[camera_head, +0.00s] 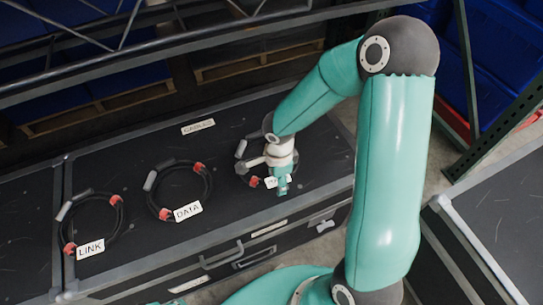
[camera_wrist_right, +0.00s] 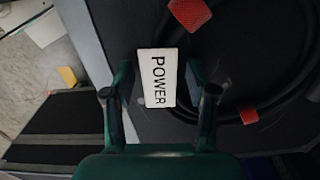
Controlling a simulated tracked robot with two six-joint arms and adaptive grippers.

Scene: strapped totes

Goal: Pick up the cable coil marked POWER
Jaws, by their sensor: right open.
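The POWER cable coil (camera_head: 254,181) lies on the black case lid at the right, largely hidden behind my right gripper (camera_head: 279,186) in the head view. In the right wrist view the coil (camera_wrist_right: 247,116) is a black ring with red ties, and its white tag (camera_wrist_right: 158,78) reads POWER. My right gripper (camera_wrist_right: 158,88) is open, with one finger on each side of the tag. Whether the fingers touch the tag, I cannot tell. My left gripper is not in view.
The DATA coil (camera_head: 207,190) and the LINK coil (camera_head: 120,215) lie further left on the case lids. A white label (camera_head: 198,127) is behind them on the black case (camera_head: 240,115). Another dark case (camera_head: 495,215) stands at the right. Rack bars cross the top left.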

